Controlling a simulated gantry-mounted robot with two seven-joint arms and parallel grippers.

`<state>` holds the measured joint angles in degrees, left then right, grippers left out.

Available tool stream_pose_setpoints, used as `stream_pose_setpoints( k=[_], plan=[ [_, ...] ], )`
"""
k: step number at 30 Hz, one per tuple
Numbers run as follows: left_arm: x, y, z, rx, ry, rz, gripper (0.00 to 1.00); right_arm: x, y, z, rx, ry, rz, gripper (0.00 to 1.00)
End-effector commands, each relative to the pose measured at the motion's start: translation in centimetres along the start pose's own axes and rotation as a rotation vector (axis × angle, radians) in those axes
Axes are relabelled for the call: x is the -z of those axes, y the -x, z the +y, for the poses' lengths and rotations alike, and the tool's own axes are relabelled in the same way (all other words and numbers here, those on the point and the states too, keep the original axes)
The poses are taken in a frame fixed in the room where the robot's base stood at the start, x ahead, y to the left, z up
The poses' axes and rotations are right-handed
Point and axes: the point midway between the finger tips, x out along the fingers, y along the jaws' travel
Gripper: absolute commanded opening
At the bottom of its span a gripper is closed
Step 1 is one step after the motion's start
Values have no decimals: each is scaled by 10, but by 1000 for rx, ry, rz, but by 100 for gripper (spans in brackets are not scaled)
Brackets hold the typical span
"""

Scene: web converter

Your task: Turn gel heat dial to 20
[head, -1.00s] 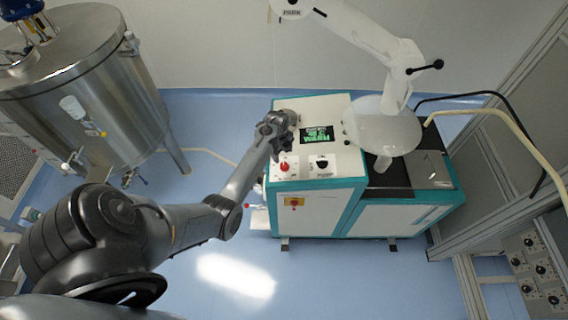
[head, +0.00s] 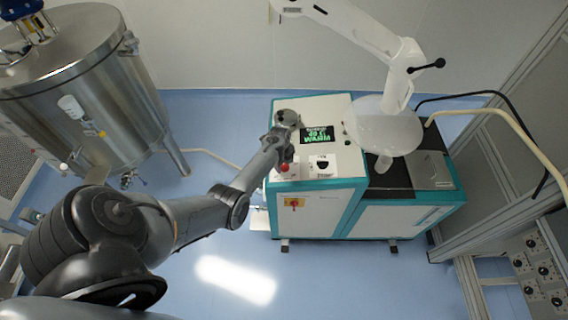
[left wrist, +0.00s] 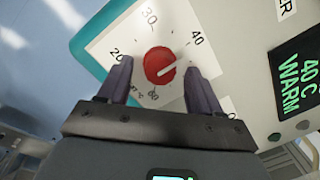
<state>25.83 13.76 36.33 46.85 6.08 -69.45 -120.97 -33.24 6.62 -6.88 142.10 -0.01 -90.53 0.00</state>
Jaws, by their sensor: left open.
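The gel heat dial is a red round knob (left wrist: 160,65) on a white scale plate with 20, 30, 40 and 60 readable in the left wrist view. The red knob also shows in the head view (head: 285,167), at the front left of the machine's top. My left gripper (left wrist: 159,72) is open, with one finger on each side of the knob; I cannot tell whether they touch it. In the head view my left gripper (head: 284,156) is just over the knob. My right gripper is out of view.
The machine's green display (head: 319,134) reads 40 C WARM. A black-and-white control (head: 323,163) is right of the red knob. A white jointed arm with a translucent hood (head: 384,132) hangs over the machine's right part. A steel tank (head: 85,85) stands at left.

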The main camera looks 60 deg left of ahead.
Motion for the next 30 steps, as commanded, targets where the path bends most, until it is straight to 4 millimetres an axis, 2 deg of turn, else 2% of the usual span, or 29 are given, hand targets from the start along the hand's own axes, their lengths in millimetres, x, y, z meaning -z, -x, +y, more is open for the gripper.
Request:
stream_pose_setpoints(
  k=[1, 12, 22, 30],
  plan=[
    [0, 0, 0, 0, 0, 0, 63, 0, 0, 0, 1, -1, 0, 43],
    [0, 0, 0, 0, 0, 0, 8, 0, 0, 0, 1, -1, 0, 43],
    [0, 1, 0, -6, 49, 0, 9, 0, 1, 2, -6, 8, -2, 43],
    [0, 0, 0, -28, 218, 0, 9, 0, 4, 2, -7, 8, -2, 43]
  ],
)
